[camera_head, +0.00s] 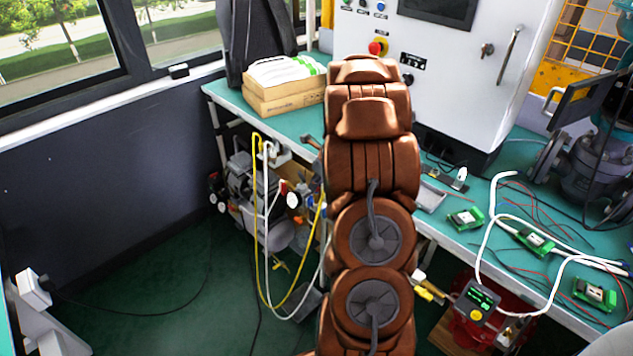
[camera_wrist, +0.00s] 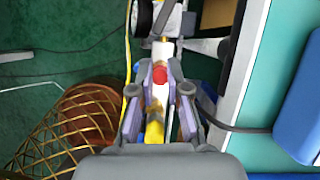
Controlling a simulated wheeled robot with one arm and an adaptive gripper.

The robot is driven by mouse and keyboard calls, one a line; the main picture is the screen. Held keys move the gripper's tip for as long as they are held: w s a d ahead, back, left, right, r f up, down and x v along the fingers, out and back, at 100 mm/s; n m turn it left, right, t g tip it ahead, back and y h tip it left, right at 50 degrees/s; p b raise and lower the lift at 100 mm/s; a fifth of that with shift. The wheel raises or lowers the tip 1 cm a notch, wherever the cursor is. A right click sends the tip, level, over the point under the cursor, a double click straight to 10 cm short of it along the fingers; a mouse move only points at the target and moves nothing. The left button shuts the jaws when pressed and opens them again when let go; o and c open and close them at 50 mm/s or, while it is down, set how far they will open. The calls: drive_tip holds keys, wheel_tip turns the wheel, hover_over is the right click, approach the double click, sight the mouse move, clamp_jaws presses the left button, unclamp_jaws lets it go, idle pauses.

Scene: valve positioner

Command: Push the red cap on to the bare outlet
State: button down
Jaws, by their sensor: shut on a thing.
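In the wrist view my gripper (camera_wrist: 161,75) has its purple-grey fingers closed in on the red cap (camera_wrist: 160,77), which shows as a small red disc between the fingertips. A white part with a brass-coloured stub (camera_wrist: 163,47) lies just beyond the cap; I cannot tell whether they touch or whether this is the bare outlet. A yellow piece (camera_wrist: 154,131) shows between the finger bases. In the head view my brown arm hides the gripper and cap.
The green bench (camera_head: 295,125) carries a grey control cabinet (camera_head: 400,75), a cardboard box (camera_head: 285,100) and circuit boards (camera_head: 465,217). Below it are a compressor (camera_head: 243,170) and hanging yellow hose (camera_head: 258,215). A gold wire mesh (camera_wrist: 75,125) is at lower left in the wrist view.

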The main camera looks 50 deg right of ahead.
drive_tip(key=shift+f, duration=0.35)
drive_tip(key=c, duration=1.1)
unclamp_jaws()
drive_tip(key=shift+r, duration=0.1)
drive_tip(key=v, duration=1.2)
